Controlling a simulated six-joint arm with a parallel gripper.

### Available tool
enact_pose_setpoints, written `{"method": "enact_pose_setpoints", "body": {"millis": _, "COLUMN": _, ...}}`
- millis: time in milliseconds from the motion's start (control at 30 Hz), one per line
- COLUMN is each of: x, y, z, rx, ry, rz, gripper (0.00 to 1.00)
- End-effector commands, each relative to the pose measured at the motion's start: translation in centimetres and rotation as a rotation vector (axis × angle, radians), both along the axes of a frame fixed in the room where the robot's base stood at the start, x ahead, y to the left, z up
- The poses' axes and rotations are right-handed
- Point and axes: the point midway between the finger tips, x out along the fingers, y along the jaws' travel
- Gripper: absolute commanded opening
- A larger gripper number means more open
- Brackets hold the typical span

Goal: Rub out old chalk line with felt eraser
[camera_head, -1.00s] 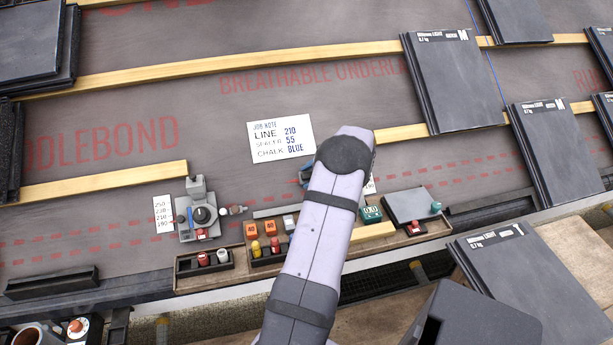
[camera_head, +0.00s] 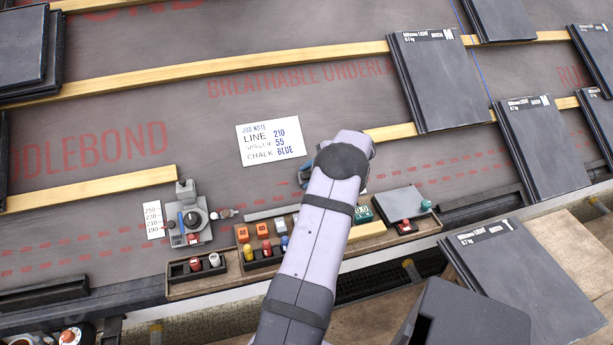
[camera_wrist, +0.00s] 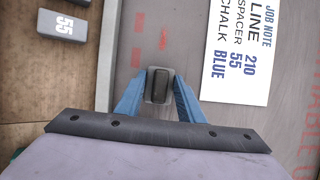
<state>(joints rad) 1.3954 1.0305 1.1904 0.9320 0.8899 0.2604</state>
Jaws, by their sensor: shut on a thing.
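My gripper (camera_wrist: 158,98) has blue fingers and is shut on a small dark grey block with a lighter rim, which looks like the felt eraser (camera_wrist: 158,84). It is over the grey underlay, beside the job note. In the head view my arm hides most of the gripper; only a bit of blue (camera_head: 305,177) shows at its left. A thin blue line (camera_head: 478,65) runs down the underlay between slates at the upper right, well away from my gripper. I cannot tell whether it is the old chalk line. No line shows under the eraser.
The white job note (camera_head: 271,142) lies left of my arm. A wooden tool tray (camera_head: 175,287) with coloured pieces lies in front. A grey block marked 55 (camera_wrist: 62,26) shows in the wrist view. Stacked slates (camera_head: 440,85) and wooden battens (camera_head: 230,67) stand around the bare underlay.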

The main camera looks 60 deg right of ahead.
Motion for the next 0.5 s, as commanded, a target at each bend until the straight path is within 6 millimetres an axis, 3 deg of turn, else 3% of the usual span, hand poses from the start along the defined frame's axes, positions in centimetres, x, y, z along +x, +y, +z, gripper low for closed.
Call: {"method": "enact_pose_setpoints", "body": {"millis": 500, "x": 0.15, "y": 0.33, "z": -0.01, "rx": -0.001, "ry": 0.003, "rz": -0.001, "gripper": 0.17}}
